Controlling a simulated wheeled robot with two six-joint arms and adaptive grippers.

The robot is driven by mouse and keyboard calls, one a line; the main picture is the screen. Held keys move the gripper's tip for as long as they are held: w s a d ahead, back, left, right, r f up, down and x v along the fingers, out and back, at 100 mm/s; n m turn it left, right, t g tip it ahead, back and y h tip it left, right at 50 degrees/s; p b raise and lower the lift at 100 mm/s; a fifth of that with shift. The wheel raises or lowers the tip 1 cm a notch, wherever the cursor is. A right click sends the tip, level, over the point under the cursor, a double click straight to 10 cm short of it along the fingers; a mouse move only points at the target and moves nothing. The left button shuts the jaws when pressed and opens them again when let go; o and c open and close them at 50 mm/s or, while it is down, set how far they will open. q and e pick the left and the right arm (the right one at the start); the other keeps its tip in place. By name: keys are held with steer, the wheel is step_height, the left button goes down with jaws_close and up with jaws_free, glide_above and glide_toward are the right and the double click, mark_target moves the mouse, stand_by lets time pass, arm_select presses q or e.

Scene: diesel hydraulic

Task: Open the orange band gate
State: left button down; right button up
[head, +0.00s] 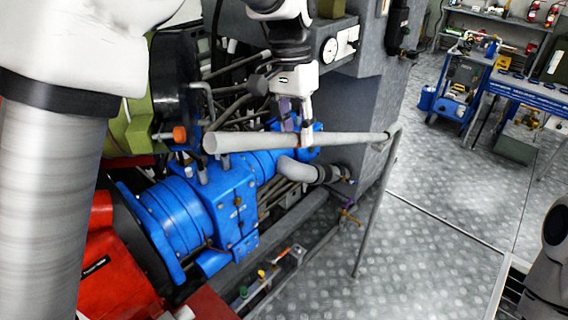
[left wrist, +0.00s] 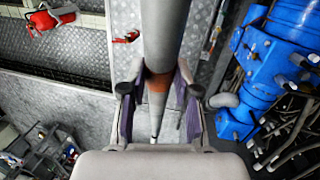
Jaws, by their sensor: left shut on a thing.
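The orange band gate is a grey round bar (head: 352,139) that runs level across the middle of the head view. Its near end at the left is free, and its far end meets a bent grey post (head: 375,205) standing on the floor. My left gripper (head: 304,138) comes down on the bar from above and is shut on it. In the left wrist view the bar (left wrist: 165,32) passes between the two fingers, with the orange band (left wrist: 158,83) right between them. The fingers hide part of the band. My right gripper is not in view.
Blue machinery (head: 225,205) and a red block (head: 120,270) lie below and left of the bar. A grey cabinet (head: 350,105) stands behind it. The metal floor (head: 440,250) to the right is open, with a blue workbench (head: 530,95) at the back right.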

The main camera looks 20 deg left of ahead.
arm_select(q)
steer(key=shift+g, duration=0.7)
steer(key=w+r, duration=0.1)
steer(key=r, duration=0.1)
steer(key=w+d+r, duration=0.1)
steer(key=r, duration=0.1)
steer(key=w+r, duration=0.2)
steer(key=shift+d+r, duration=0.1)
steer(key=shift+d, duration=0.1)
steer(key=c, duration=0.8)
jaws_free()
steer(key=shift+c, duration=0.2)
steer(key=shift+w+d+y, duration=0.15)
steer(key=shift+y, duration=0.15)
